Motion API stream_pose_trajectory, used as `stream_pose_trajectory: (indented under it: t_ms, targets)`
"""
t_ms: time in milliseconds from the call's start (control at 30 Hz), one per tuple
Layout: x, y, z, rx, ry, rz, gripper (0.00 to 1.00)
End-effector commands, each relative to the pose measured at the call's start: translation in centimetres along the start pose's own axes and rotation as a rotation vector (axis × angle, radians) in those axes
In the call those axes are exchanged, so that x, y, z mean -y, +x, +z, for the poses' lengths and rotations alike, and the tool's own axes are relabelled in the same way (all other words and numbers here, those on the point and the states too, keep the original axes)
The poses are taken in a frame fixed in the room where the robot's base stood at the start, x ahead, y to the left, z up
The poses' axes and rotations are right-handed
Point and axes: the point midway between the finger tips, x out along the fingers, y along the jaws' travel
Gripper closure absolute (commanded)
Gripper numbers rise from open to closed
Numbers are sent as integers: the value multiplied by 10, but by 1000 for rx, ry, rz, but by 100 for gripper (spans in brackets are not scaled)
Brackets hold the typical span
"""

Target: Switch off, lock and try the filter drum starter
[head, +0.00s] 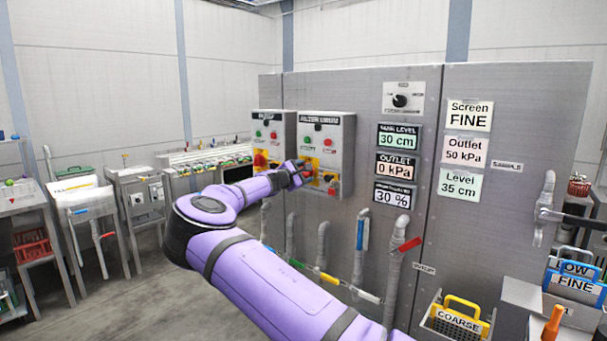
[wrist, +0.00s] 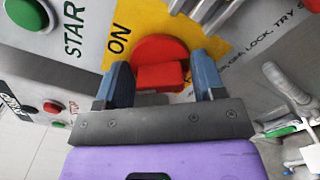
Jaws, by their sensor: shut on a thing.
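The filter drum starter (head: 341,137) is the right one of two grey boxes on the panel wall, with a green and a red button on its upper face. My gripper (head: 303,172) is at its lower left. In the wrist view the red rotary handle (wrist: 162,62) sits on a yellow plate (wrist: 134,22) marked ON. My gripper (wrist: 160,88) has one blue-grey finger on each side of the handle's red grip and is shut on it. Grey metal bars (wrist: 207,12) show beyond the handle. The handle's exact angle is hard to tell.
A similar starter box (head: 273,128) stands close on the left. Display signs and a selector knob (head: 400,100) are to the right. Pipes (head: 323,245) with coloured handles run below. A yellow-handled COARSE basket (head: 458,318) is low at right. Carts (head: 137,200) stand at left on open floor.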

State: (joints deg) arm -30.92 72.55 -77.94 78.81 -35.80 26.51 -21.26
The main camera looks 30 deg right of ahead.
Motion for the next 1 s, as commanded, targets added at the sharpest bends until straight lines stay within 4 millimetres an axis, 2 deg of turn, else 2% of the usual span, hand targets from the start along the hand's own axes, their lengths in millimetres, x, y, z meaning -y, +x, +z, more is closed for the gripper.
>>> stream_pose_trajectory:
  t_ms: [600,1000]
  targets:
    - [0,0,-1,-3,-573,-1,61]
    - [1,-1,-2,-3,-826,0,61]
